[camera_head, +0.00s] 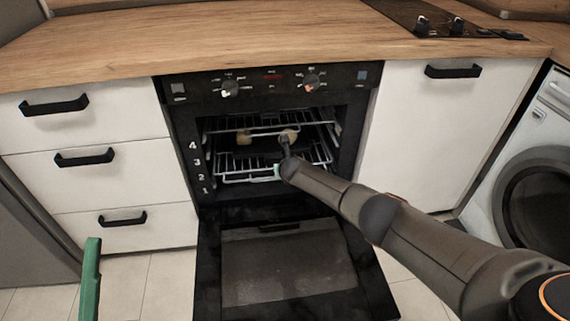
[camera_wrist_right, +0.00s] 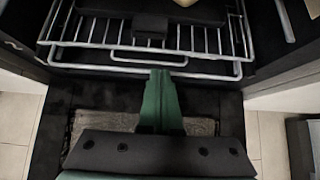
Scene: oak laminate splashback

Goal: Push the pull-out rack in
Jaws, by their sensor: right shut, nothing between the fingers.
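The oven's lower wire rack (camera_head: 248,179) is seen inside the open oven, its front bar near the opening. In the right wrist view the front of a wire rack (camera_wrist_right: 90,68) fills the upper part, with a wire loop at its middle. My right gripper (camera_head: 278,171) is shut and empty at the rack's front; in the wrist view its green fingertips (camera_wrist_right: 161,76) overlap the front wire, and I cannot tell whether they touch it. My left gripper (camera_head: 90,280) shows only as a green part at the lower left; its jaw state is unclear.
The oven door (camera_head: 290,268) hangs open below the rack. An upper wire rack (camera_head: 265,131) sits above, with small tan items (camera_head: 243,138) near it. White drawers (camera_head: 85,125) stand left, a white cabinet (camera_head: 425,140) right, and a washing machine (camera_head: 535,190) far right.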

